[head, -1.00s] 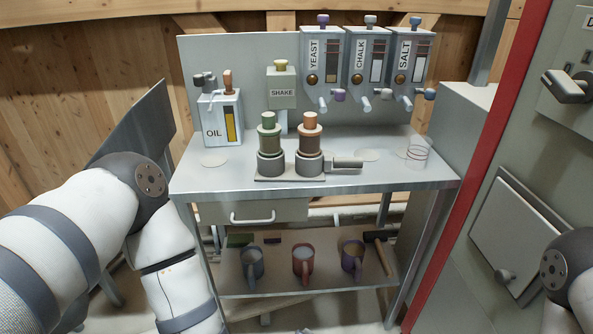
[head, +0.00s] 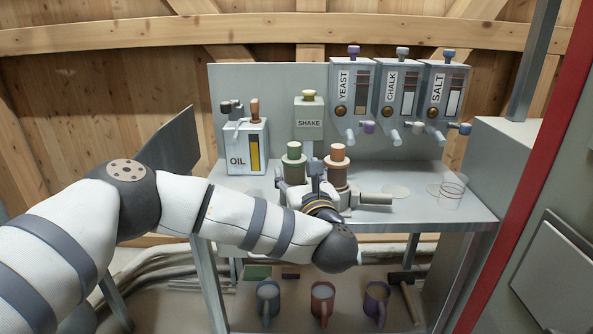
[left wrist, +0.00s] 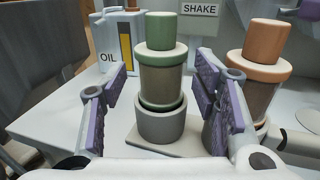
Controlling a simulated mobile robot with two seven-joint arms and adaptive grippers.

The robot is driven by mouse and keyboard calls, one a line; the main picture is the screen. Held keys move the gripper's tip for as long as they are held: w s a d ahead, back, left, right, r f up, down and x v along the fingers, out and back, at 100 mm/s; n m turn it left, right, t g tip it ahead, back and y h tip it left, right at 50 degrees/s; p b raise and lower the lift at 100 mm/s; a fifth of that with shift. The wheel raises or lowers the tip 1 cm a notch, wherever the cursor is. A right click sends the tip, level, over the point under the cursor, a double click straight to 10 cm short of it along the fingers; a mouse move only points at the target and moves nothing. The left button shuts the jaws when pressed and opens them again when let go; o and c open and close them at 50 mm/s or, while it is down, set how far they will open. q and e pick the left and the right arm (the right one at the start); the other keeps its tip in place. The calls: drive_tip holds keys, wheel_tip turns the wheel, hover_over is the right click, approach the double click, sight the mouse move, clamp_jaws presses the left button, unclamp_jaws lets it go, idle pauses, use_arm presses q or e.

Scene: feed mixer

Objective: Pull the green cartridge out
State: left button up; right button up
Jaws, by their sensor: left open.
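The green cartridge (head: 293,160) stands upright in its grey holder on the bench. In the left wrist view the green cartridge (left wrist: 161,70) has a green cap and collar over a darker body, seated in a grey cup (left wrist: 160,123). My left gripper (left wrist: 160,108) is open, with one purple-padded finger on each side of the cartridge and cup. Gaps show between the pads and the cartridge. In the head view my left gripper (head: 304,180) is in front of the holder and hides its lower part. My right gripper is not in view.
An orange cartridge (head: 337,165) stands close on the right, also in the left wrist view (left wrist: 258,75). The oil can (head: 246,146) and SHAKE box (head: 309,118) stand behind. Yeast, chalk and salt dispensers hang at the back right. The bench (head: 425,205) has free room at right.

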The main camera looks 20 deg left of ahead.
sight(296, 158)
use_arm(q)
drive_tip(key=x, duration=0.4)
drive_tip(key=shift+w, duration=0.1)
drive_tip(key=c, duration=1.1)
drive_tip(key=o, duration=0.6)
drive_tip(key=c, duration=0.6)
drive_tip(key=shift+o, duration=0.2)
drive_tip(key=shift+r, duration=1.1)
